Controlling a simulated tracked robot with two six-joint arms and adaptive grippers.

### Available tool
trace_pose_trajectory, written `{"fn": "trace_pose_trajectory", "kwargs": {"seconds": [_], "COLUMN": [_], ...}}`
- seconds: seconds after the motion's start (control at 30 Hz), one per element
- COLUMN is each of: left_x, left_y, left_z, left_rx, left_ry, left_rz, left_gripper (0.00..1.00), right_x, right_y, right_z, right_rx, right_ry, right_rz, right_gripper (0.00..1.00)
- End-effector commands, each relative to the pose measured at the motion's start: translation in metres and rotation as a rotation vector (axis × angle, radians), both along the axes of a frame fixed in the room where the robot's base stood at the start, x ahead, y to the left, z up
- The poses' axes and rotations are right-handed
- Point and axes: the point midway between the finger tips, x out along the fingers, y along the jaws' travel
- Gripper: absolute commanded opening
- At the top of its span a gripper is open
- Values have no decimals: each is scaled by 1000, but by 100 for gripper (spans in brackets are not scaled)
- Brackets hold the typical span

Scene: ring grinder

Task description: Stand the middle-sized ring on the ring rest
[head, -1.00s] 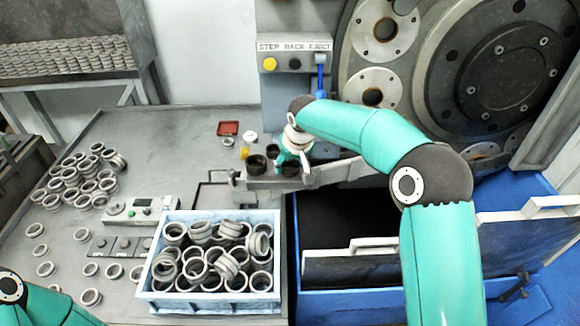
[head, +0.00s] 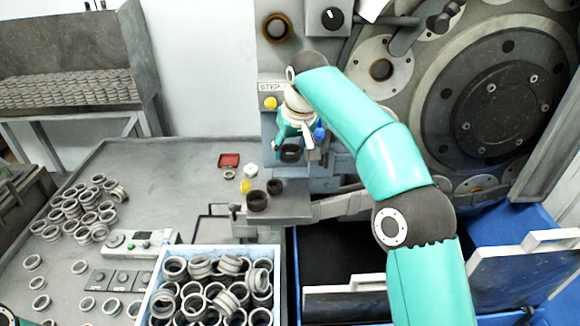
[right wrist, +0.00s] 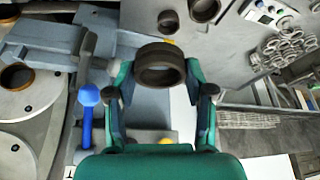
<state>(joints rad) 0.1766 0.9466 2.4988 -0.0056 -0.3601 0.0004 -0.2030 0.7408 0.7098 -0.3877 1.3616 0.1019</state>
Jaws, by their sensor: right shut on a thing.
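My right gripper (head: 291,148) is shut on a dark brown ring (head: 290,154) and holds it in the air in front of the machine's button box. In the right wrist view the ring (right wrist: 160,66) sits between the two fingers (right wrist: 160,72), its opening showing. A larger dark ring (head: 257,201) and a smaller one (head: 275,186) stand on the grey ledge (head: 290,209) below. I cannot tell which thing is the ring rest. My left gripper is out of view; only a bit of its arm shows at the bottom left corner.
A blue-knobbed lever (right wrist: 88,95) is close beside my right gripper. A blue-white crate (head: 281,290) of grey rings stands at the front. A red tray (head: 229,160), a white piece (head: 250,169) and a yellow piece (head: 245,185) lie on the table. Loose rings lie left.

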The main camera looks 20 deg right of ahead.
Motion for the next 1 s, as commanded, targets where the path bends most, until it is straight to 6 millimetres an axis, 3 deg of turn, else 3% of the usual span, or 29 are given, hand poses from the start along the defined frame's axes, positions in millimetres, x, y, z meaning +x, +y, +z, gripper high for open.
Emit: {"fn": "trace_pose_trajectory", "kwargs": {"seconds": [0.1,0.23,1.0], "left_x": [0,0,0], "left_y": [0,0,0], "left_z": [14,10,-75], "left_rx": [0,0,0], "left_ry": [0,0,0], "left_rz": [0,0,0], "left_gripper": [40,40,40], "right_x": [0,-4,-88], "right_y": [0,1,25], "right_z": [23,31,32], "right_rx": [0,0,0], "right_ry": [-2,-2,-2], "right_rz": [0,1,2], "right_gripper": [14,14,14]}}
